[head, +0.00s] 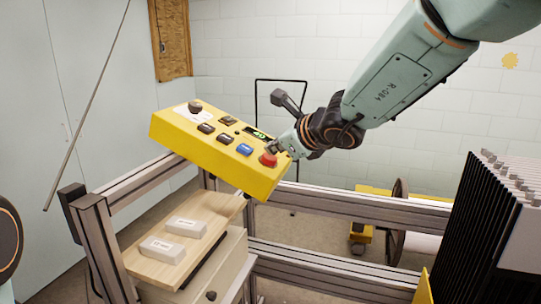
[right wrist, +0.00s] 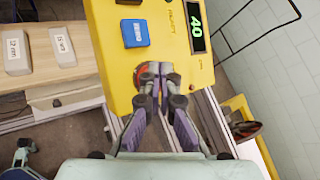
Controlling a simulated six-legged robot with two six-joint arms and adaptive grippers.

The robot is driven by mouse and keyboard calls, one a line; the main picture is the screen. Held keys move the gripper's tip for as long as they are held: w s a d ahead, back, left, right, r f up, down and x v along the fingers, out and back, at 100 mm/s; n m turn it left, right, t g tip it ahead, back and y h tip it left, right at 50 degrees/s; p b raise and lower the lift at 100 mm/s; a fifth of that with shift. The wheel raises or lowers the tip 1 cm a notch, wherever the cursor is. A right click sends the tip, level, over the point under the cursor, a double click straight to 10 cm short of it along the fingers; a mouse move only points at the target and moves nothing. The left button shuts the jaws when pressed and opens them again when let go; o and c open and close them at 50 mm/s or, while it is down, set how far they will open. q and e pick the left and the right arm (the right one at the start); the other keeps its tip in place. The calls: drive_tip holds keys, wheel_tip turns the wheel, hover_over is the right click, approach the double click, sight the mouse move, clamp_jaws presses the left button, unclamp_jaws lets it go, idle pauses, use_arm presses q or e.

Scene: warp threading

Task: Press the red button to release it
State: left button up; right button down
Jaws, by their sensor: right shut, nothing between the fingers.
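The red button (head: 268,160) is on the lower right corner of a yellow control box (head: 180,135). In the right wrist view the red button (right wrist: 141,73) shows only at its left side, because the fingertips cover the rest. My right gripper (head: 275,149) is shut and empty, with its fingertips at the button. In the right wrist view the gripper (right wrist: 155,70) lies right over the button. I cannot tell whether it touches or presses it. My left gripper is not in view.
Beside the red button are a blue button (head: 244,150), several dark buttons, and a green display (right wrist: 195,25) reading 40. Two labelled white blocks (head: 162,249) (head: 186,227) lie on a wooden shelf (head: 143,262). Metal frame rails (head: 340,208) run below. Black slats (head: 480,220) stand at right.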

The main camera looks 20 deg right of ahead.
drive_tip(key=shift+s+r, duration=0.1)
drive_tip(key=shift+d+r+p, duration=0.3)
drive_tip(key=shift+r+p, duration=0.45)
drive_tip(key=shift+r, duration=0.2)
drive_tip(key=shift+s+d+r+p, duration=0.2)
drive_tip(key=shift+r+p, duration=0.2)
drive_tip(key=shift+r, duration=0.2)
drive_tip(key=shift+s+d+r+p, duration=0.15)
drive_tip(key=shift+d+r+p, duration=0.1)
drive_tip(key=shift+r+p, duration=0.25)
drive_tip(key=shift+s+d+r+p, duration=0.2)
drive_tip(key=shift+r+p, duration=0.1)
drive_tip(key=shift+r, duration=0.35)
